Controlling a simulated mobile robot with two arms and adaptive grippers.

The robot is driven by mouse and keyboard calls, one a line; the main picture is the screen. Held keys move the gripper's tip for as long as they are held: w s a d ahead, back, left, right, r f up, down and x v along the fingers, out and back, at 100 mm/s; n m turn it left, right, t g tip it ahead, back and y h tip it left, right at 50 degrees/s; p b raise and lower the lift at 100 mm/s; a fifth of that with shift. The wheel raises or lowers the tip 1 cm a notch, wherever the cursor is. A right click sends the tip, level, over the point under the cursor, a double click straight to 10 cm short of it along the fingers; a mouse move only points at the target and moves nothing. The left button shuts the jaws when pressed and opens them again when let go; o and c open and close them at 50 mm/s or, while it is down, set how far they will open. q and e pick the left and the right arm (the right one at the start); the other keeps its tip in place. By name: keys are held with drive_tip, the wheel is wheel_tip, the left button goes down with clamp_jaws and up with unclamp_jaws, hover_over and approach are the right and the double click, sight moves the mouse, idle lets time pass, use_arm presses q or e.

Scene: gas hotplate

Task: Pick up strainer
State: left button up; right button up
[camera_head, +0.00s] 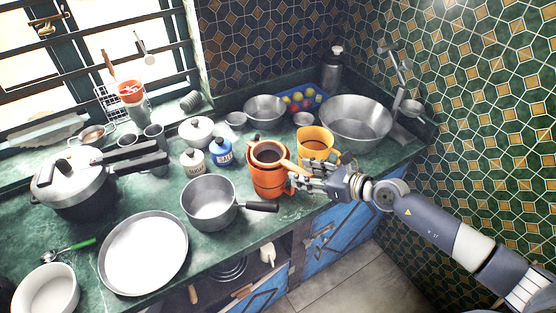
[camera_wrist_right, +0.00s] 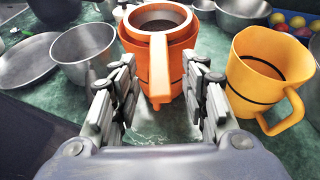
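An orange strainer (camera_head: 268,153) with a dark round inside sits in the mouth of an orange jug (camera_head: 266,184) near the middle of the counter. The strainer (camera_wrist_right: 161,20) and the jug (camera_wrist_right: 179,62) also show in the right wrist view. The strainer's handle (camera_wrist_right: 160,77) points toward my right gripper. My right gripper (camera_head: 302,177) comes in from the right. In the wrist view my right gripper (camera_wrist_right: 160,84) is open and empty, one finger each side of the handle, with gaps visible. My left gripper is out of view.
A yellow mug (camera_head: 315,145) stands close beside the right gripper. A steel saucepan (camera_head: 209,203) is left of the jug, its dark handle pointing toward it. A large steel bowl (camera_head: 356,120) is behind right. The counter's front edge is just below.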

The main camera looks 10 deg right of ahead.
clamp_jaws()
drive_tip(key=shift+r, duration=0.15)
